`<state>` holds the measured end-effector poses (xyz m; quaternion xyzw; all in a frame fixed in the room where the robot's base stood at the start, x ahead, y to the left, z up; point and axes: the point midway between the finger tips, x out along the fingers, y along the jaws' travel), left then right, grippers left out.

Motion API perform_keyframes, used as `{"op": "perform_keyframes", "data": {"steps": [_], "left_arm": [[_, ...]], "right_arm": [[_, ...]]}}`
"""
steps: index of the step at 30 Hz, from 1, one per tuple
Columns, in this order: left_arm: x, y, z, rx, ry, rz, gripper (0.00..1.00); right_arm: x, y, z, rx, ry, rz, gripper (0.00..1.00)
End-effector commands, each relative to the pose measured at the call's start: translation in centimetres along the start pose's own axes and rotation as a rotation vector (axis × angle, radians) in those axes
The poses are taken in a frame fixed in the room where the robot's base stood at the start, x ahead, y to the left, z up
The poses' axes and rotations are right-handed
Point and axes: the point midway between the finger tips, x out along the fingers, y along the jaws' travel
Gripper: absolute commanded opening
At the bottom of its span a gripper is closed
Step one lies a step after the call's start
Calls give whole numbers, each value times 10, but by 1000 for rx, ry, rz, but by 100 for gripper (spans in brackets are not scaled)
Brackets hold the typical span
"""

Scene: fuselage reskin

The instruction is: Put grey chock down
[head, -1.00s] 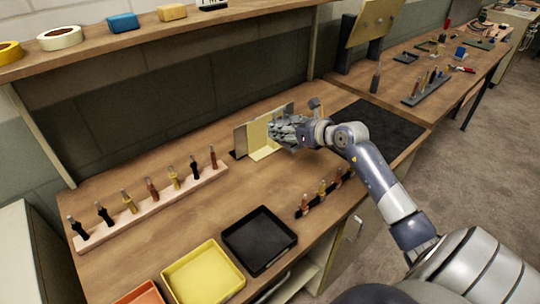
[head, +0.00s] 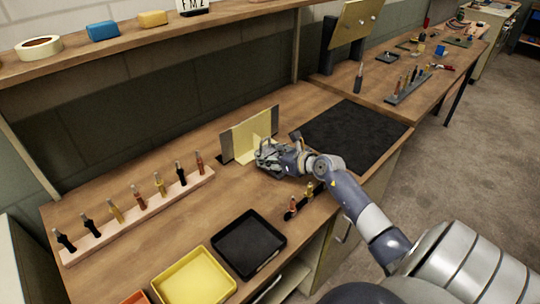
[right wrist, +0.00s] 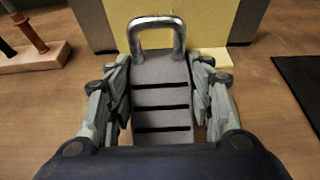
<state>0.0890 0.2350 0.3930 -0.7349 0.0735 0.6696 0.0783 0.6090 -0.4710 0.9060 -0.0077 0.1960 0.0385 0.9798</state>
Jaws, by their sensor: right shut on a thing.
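The grey chock (right wrist: 161,95) is a ribbed grey block with dark grooves and a shiny metal loop handle at its far end. My right gripper (head: 262,158) is shut on it, with fingers on both sides in the right wrist view (right wrist: 160,85). In the head view the gripper hides most of the chock, low over the wooden bench (head: 215,215). Whether the chock touches the bench I cannot tell. A pale yellow panel (head: 252,132) between grey uprights stands just beyond the chock. My left gripper is not in view.
A black mat (head: 350,135) lies to the right. A pink rack (head: 140,215) of several tools stands left, and a small dark tool rack (head: 300,205) at the front edge. Black (head: 250,243) and yellow (head: 195,277) trays sit in front. Bare bench lies between.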

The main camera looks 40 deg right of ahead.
Motion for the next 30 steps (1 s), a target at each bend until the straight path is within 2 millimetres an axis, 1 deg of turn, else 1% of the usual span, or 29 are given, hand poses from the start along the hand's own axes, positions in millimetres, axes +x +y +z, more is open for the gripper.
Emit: {"op": "perform_keyframes", "data": {"steps": [2,3,5,15,17,19,23,30], "left_arm": [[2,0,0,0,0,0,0],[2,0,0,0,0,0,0],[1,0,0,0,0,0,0],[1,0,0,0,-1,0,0],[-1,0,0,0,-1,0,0],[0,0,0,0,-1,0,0],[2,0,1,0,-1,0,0],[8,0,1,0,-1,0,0]], "right_arm": [[1,0,-2,-1,-2,-1,14],[1,0,-2,-1,0,0,55],[1,0,-2,0,1,0,68],[0,0,-1,0,0,0,68],[-1,0,2,0,-1,0,68],[-5,0,0,-1,1,0,68],[-22,0,-1,-3,3,0,68],[-69,0,-2,-3,3,0,68]]}}
